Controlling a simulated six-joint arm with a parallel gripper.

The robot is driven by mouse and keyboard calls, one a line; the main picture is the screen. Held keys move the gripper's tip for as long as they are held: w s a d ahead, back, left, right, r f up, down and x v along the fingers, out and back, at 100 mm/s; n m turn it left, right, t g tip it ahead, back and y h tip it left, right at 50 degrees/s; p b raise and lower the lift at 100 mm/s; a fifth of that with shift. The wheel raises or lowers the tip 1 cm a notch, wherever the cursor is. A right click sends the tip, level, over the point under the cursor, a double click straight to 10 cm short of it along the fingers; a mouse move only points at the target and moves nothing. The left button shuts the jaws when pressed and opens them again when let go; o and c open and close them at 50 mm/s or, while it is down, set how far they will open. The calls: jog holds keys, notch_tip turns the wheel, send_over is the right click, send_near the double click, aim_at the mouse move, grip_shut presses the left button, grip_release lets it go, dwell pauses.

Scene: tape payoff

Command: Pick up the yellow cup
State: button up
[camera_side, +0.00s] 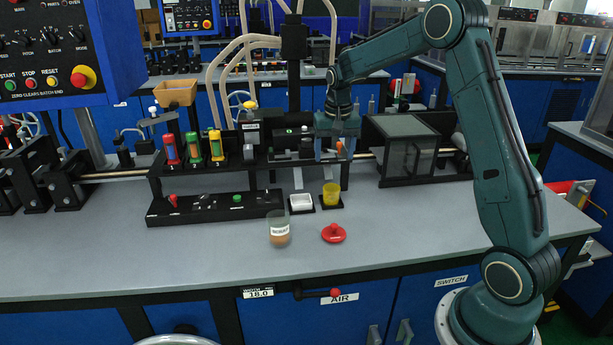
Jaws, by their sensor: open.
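The small yellow cup (331,194) stands upright on a dark square pad at the middle of the grey bench. My gripper (338,155) is above and slightly right of the cup, pointing down in front of the dark machine rail. It is open, with clear space between it and the cup. Nothing shows in its jaws, though the fingertips are small and partly lost against the machine behind.
A clear cup with brown contents (278,229) and a red knobbed lid (334,233) stand in front. A black button strip (213,206) lies left. The bench's right front is clear.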

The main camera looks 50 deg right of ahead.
send_over(331, 189)
jog(key=s+a, duration=0.2)
jog(key=shift+w+a+f, duration=0.1)
jog(key=shift+f, duration=1.95)
jog(key=shift+w+a+f, duration=0.1)
jog(key=shift+f, duration=1.95)
jog(key=shift+d+f, duration=0.1)
jog(key=shift+w+d+f, duration=0.1)
jog(key=shift+f, duration=1.15)
jog(key=shift+w+d+f, duration=0.1)
jog(key=shift+f, duration=1.1)
jog(key=shift+c, duration=0.4)
jog(key=c, duration=1)
